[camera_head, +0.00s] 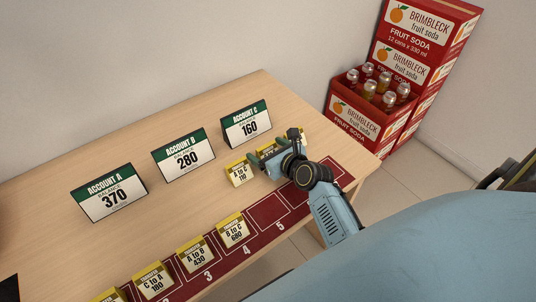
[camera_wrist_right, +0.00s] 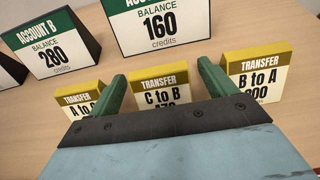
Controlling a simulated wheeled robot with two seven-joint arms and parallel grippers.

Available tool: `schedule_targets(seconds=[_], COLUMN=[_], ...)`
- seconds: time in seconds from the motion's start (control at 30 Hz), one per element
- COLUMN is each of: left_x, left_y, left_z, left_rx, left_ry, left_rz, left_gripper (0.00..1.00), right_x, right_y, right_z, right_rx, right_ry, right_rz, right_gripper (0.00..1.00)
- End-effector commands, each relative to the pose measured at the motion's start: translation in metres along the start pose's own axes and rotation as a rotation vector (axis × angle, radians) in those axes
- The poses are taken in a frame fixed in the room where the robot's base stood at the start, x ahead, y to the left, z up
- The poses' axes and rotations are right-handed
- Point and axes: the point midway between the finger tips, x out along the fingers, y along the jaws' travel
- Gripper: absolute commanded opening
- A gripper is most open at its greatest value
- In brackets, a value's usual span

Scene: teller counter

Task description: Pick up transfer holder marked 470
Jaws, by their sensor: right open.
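The transfer holder marked C to B (camera_wrist_right: 163,93) is a small yellow-topped card stand. Its number is partly covered by my gripper's edge and seems to read 470. My right gripper (camera_head: 267,151) is open, its green fingers to the left and right of this holder in the wrist view, with gaps showing. In the head view the holder is mostly hidden by the gripper. An A to C holder (camera_head: 239,173) stands to its left. A B to A holder (camera_wrist_right: 253,77) stands to its right in the wrist view. My left gripper is not in view.
Account stands A (camera_head: 110,194), B (camera_head: 183,156) and C (camera_head: 246,125) stand behind on the wooden counter (camera_head: 60,180). A dark red numbered strip (camera_head: 268,212) runs along the front, with several transfer holders on its left part. Slot 5 is bare. Soda crates (camera_head: 358,118) stand beyond the counter.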

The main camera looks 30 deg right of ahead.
Motion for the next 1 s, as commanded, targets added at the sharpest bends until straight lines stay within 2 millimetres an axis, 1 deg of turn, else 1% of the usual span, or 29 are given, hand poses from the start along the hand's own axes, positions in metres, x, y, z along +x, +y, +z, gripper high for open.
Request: schedule_targets(seconds=[0.03, 0.3, 0.37, 0.4, 0.57, 0.67, 0.77, 0.87, 1.0], left_x=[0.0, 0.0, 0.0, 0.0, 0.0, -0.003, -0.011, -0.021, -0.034], left_y=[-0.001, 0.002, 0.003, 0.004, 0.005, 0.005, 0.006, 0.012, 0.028], left_z=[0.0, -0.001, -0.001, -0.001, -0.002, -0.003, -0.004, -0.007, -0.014], left_rx=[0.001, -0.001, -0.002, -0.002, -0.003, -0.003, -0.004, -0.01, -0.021], left_ry=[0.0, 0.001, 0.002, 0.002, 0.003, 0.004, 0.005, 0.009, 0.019], left_rz=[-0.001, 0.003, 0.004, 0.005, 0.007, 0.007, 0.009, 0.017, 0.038], left_gripper=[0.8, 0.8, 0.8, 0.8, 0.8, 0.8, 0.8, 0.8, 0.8], right_x=[0.0, 0.0, 0.0, 0.0, -0.001, -0.002, -0.008, -0.016, -0.027], right_y=[0.0, 0.0, 0.0, 0.0, 0.0, 0.0, 0.001, 0.0, 0.001], right_z=[0.0, 0.0, 0.0, 0.0, 0.0, 0.005, 0.019, 0.039, 0.066], right_rx=[0.0, 0.0, 0.0, 0.0, 0.0, 0.001, 0.001, 0.002, 0.002], right_ry=[0.0, 0.0, 0.0, 0.0, 0.0, -0.002, -0.003, -0.005, -0.004], right_rz=[0.0, 0.0, 0.0, 0.0, 0.0, 0.0, 0.0, -0.001, 0.0], right_gripper=[0.8, 0.44, 0.36, 0.35, 0.35, 0.35, 0.35, 0.35, 0.35])
